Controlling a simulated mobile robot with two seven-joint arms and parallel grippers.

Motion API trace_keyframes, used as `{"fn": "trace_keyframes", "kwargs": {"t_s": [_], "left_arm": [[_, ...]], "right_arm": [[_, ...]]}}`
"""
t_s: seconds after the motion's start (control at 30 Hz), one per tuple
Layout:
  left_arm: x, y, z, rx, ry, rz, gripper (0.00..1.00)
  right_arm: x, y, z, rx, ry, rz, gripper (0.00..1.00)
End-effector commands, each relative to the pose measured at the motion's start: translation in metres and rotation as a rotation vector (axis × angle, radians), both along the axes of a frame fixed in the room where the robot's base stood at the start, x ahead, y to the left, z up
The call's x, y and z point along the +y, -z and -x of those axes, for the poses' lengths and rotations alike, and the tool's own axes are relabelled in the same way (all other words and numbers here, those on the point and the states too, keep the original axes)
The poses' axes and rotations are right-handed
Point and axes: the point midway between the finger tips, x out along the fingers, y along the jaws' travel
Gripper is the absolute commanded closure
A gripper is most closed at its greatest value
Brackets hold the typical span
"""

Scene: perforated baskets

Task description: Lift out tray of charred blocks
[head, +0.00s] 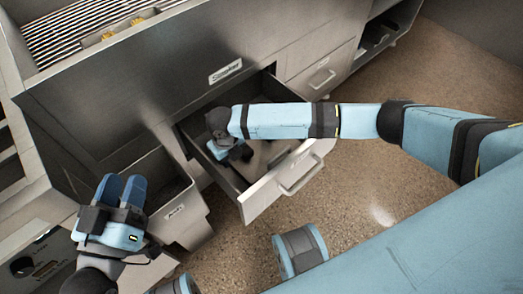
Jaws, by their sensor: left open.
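A metal drawer (262,196) stands pulled out below a panel with a label that seems to read "Smoker". My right arm reaches in from the right across it. My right gripper (232,152) points down inside the drawer; its fingertips are mostly hidden, and I cannot tell whether it holds anything. A pale grey surface shows in the drawer beside it, but I cannot make out a tray or charred blocks. My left gripper (122,190) is at the lower left, blue fingers pointing away from me, open, left of the drawer and apart from it.
An open grey bin (185,214) with a small label stands between my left gripper and the drawer. A striped grill grate (75,32) with several yellowish pieces is at the top left. A closed drawer (322,76) is further right. The brown floor at right is clear.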

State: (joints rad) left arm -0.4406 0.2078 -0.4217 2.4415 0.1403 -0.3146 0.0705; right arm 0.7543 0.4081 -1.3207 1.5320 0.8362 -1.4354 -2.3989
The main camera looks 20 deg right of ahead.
Motion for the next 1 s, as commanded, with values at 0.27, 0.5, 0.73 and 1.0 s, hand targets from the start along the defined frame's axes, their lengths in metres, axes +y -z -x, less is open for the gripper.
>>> {"fn": "trace_keyframes", "kwargs": {"t_s": [0.27,0.5,0.73,1.0], "left_arm": [[-0.001,0.018,-0.001,0.041,0.014,-0.023,0.57],[-0.003,0.051,0.0,0.129,0.047,-0.073,0.57],[-0.004,0.056,0.0,0.155,0.057,-0.087,0.57],[-0.004,0.055,0.0,0.155,0.057,-0.087,0.57]], "right_arm": [[-0.001,0.026,0.001,0.0,0.001,0.0,0.67],[-0.008,0.062,0.0,0.0,0.001,0.0,0.67],[-0.008,0.069,0.0,-0.001,0.001,-0.001,0.67],[-0.008,0.068,0.0,-0.002,0.001,-0.002,0.99]]}}
